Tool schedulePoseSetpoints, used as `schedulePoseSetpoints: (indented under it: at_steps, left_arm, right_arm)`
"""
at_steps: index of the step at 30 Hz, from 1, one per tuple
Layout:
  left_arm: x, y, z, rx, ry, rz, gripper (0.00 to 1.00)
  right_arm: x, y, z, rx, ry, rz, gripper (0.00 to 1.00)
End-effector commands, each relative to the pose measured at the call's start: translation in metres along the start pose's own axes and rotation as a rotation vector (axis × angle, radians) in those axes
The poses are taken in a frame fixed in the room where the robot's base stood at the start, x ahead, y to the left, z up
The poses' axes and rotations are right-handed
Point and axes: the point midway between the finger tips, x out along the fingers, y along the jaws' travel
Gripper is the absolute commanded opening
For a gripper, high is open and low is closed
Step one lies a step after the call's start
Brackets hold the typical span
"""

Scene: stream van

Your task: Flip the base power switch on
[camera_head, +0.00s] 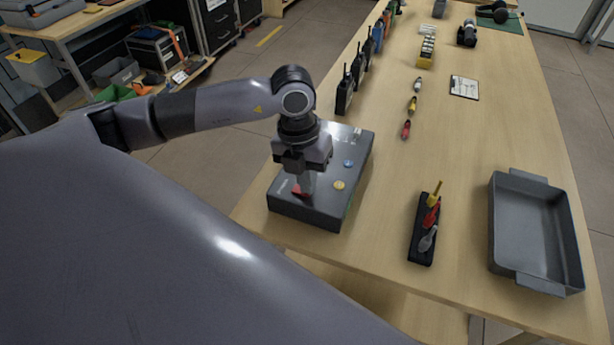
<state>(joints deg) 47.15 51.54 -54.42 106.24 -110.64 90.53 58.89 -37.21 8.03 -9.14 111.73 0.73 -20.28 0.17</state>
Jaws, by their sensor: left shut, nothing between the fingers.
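The base (335,208) is a dark grey box at the near left edge of the wooden table. Its top carries a red switch (298,191), a yellow round button (339,185) and a blue round button (348,163). My left gripper (304,189) is shut and points down over the red switch, which it partly hides. I cannot tell whether the fingertips touch the switch, or which way the switch is set. My right gripper is not in view.
A black holder (421,248) with yellow, red and grey items stands right of the base. A grey tray (531,281) sits at the right edge. Several black radios (344,94) line the left edge behind.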

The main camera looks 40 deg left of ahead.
Motion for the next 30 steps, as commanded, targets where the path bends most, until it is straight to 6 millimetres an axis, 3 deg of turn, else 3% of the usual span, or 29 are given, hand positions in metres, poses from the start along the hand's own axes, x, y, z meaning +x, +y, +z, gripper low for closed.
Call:
schedulePoseSetpoints:
  at_steps: [30]
  left_arm:
    - [-0.002,0.014,0.0,0.0,0.001,0.001,0.0]
  right_arm:
    - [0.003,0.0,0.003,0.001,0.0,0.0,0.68]
